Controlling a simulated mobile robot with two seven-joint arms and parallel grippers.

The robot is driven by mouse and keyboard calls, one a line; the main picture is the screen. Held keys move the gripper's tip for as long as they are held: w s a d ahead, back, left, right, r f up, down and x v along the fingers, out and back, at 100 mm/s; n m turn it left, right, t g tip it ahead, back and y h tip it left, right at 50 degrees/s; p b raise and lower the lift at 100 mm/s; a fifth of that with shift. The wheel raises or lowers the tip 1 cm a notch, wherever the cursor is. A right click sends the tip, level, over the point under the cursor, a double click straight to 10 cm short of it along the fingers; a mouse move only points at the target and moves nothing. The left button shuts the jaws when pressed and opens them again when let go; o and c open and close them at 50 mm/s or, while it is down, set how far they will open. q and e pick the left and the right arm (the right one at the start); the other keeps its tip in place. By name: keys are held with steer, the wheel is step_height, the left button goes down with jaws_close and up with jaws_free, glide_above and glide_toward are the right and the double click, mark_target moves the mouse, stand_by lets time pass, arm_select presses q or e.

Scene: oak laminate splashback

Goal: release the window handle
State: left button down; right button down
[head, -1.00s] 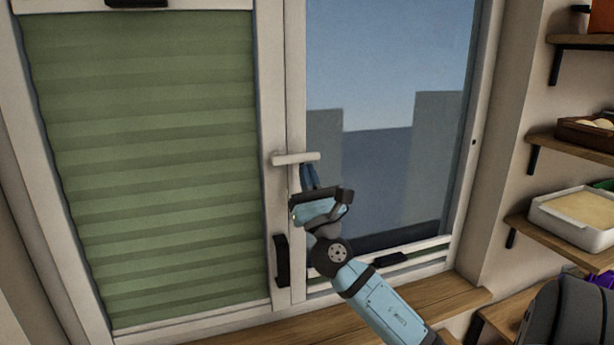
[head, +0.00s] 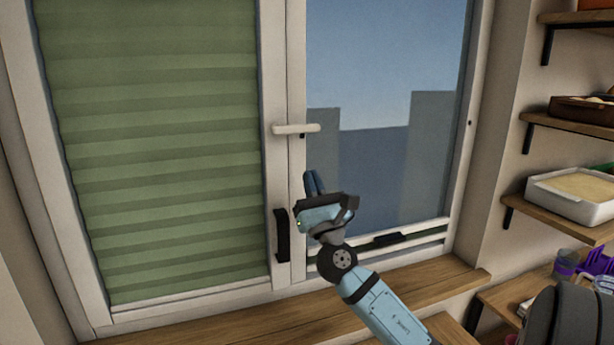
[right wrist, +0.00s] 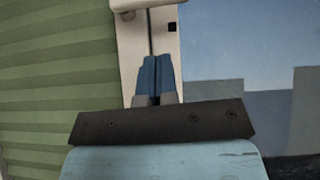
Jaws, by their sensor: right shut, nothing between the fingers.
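The window handle (head: 296,128) is a pale, horizontal lever on the frame between the green-blinded pane and the clear pane. In the right wrist view the handle (right wrist: 146,4) shows only partly, at the top edge. My right gripper (head: 313,176) is below the handle and apart from it, with its blue fingers pointing up. In the right wrist view its fingers (right wrist: 157,72) are together with nothing between them. The window (head: 380,80) looks closed. My left gripper is in neither view.
A black vertical grip (head: 282,235) sits low on the frame, left of my right arm. A wooden sill (head: 240,312) runs below. Shelves at right hold a white tray (head: 575,197) and other items. A grey backpack (head: 570,318) stands at lower right.

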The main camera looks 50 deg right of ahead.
steer(key=b+v, duration=0.2)
steer(key=v, duration=0.4)
steer(key=shift+d+f, duration=0.2)
steer(key=shift+w, duration=0.15)
